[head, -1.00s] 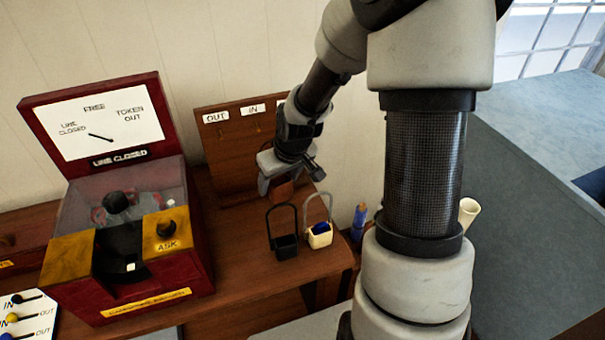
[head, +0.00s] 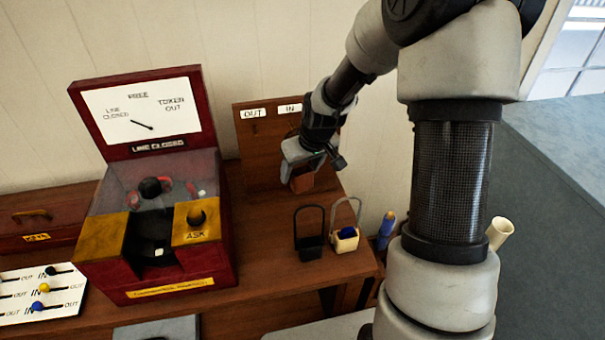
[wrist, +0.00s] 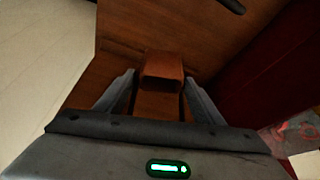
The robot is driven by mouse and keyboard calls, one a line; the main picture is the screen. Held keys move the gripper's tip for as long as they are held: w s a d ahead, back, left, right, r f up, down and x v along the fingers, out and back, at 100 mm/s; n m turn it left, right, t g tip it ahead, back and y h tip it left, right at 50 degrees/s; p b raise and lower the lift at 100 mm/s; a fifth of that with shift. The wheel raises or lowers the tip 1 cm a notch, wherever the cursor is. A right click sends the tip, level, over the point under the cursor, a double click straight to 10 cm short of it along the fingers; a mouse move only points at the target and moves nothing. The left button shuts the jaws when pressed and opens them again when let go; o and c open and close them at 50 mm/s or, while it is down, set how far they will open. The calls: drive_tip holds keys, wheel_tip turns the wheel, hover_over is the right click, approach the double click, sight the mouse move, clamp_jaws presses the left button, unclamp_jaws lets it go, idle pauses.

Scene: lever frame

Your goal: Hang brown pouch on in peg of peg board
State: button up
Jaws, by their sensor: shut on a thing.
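The brown pouch (head: 302,181) hangs below my gripper (head: 304,164) in the head view, in front of the peg board. My gripper is shut on it. In the wrist view the pouch (wrist: 163,68) shows between the fingers of my gripper (wrist: 160,84). The wooden peg board (head: 258,155) stands upright at the back, with white OUT and IN labels at its top. My gripper is below the IN label, and my arm hides part of the board's right side. In the wrist view a dark rod, perhaps a peg, shows at the top right.
A black handled holder (head: 309,247) and a cream one (head: 345,240) with a blue item stand on the wooden shelf (head: 270,285) in front. The red token instrument (head: 213,240) stands close to the left. A blue bottle-like thing (head: 386,228) is at the right.

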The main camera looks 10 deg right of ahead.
drive_tip(key=shift+w+f+b, duration=0.2)
drive_tip(key=shift+w+f, duration=0.05)
drive_tip(key=shift+w, duration=0.65)
drive_tip(key=shift+w+f+b, duration=0.15)
drive_tip(key=shift+w+f, duration=0.05)
drive_tip(key=shift+w, duration=0.65)
drive_tip(key=shift+w+f+b, duration=0.2)
drive_tip(key=shift+w+f, duration=0.05)
drive_tip(key=shift+w, duration=0.65)
drive_tip(key=o, duration=1.4)
drive_tip(key=shift+o, duration=0.2)
drive_tip(key=shift+s+r, duration=0.1)
